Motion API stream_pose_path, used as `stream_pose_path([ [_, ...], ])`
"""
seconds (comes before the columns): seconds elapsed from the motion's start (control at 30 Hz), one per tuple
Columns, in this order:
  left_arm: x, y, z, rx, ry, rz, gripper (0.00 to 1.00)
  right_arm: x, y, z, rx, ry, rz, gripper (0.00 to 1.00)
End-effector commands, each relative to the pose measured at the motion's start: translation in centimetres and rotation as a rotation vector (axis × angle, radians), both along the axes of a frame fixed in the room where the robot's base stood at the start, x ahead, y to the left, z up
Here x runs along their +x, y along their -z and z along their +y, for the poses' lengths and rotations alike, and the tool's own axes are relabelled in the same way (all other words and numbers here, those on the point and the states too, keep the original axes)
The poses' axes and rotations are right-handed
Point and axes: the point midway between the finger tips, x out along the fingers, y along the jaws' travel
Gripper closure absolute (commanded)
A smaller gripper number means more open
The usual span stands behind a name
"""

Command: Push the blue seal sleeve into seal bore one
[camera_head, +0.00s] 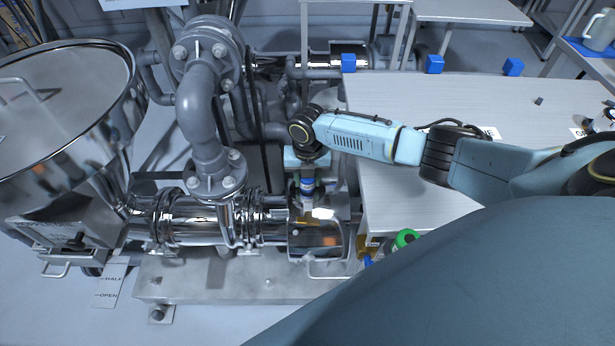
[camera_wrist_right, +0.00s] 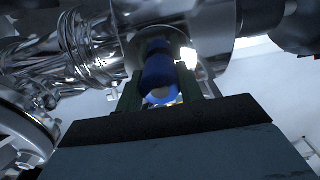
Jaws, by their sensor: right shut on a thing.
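The blue seal sleeve (camera_head: 307,184) is upright between the fingers of my right gripper (camera_head: 307,190), just above the right end of the shiny horizontal pipe housing (camera_head: 313,235). In the right wrist view the blue sleeve (camera_wrist_right: 158,75) shows between the two dark fingers of my right gripper (camera_wrist_right: 160,85), with the metal housing beyond it. My right gripper is shut on the sleeve. The bore under the sleeve is hidden by the gripper and sleeve, so I cannot tell whether the sleeve touches it. My left gripper is not in view.
A steel hopper (camera_head: 60,110) stands at the left, and a grey flanged pipe (camera_head: 203,130) rises beside my right gripper.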

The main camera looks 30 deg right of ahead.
Motion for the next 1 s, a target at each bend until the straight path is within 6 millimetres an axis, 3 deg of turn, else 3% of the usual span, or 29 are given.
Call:
stream_pose_path([
  [0.67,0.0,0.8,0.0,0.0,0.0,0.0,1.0,0.0,1.1,0.0,0.0,0.0,0.0,0.99],
  [0.7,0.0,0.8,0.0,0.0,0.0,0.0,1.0,0.0,1.1,0.0,0.0,0.0,0.0,0.58],
  [0.87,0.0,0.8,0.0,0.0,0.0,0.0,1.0,0.0,1.1,0.0,0.0,0.0,0.0,0.37],
  [1.0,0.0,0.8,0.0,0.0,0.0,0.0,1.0,0.0,1.1,0.0,0.0,0.0,0.0,0.37],
])
